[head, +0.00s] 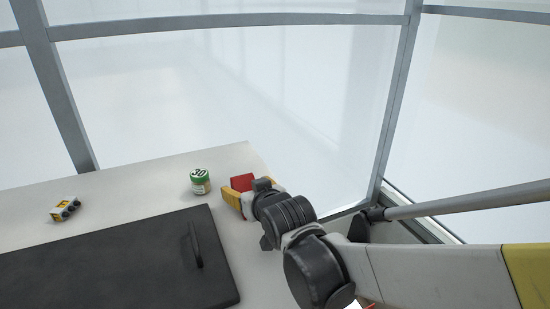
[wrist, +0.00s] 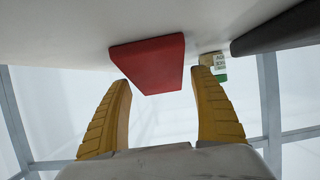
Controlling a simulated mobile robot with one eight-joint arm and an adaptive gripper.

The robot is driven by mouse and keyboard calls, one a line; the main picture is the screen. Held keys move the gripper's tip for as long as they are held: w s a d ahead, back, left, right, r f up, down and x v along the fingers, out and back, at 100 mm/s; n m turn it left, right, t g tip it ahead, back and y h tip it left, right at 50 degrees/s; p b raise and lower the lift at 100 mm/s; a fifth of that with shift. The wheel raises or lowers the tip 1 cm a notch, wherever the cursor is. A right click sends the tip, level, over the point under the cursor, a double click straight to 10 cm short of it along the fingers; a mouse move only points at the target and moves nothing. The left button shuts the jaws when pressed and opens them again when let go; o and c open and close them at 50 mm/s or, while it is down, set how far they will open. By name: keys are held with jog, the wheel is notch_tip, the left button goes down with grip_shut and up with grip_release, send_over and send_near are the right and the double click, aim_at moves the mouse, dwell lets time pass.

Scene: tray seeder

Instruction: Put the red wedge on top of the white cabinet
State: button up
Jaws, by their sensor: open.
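The red wedge (head: 242,182) rests on the white cabinet top (head: 228,163) near its right edge, partly hidden by my gripper in the head view. In the wrist view the red wedge (wrist: 149,63) lies just beyond and between the yellow fingertips. My gripper (wrist: 162,88) is open, its two fingers spread wide. In the head view my gripper (head: 236,191) reaches in from the right at the wedge. I cannot tell whether a finger touches the wedge.
A green and white can marked 30 (head: 200,181) stands left of the wedge. A black panel with a handle (head: 120,268) covers the front of the surface. A small yellow and white toy vehicle (head: 66,208) is at the far left. Glass walls with grey frames (head: 56,85) stand behind.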

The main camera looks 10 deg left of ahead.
jog(key=shift+r, duration=0.1)
jog(key=shift+r, duration=0.15)
jog(key=v, duration=1.2)
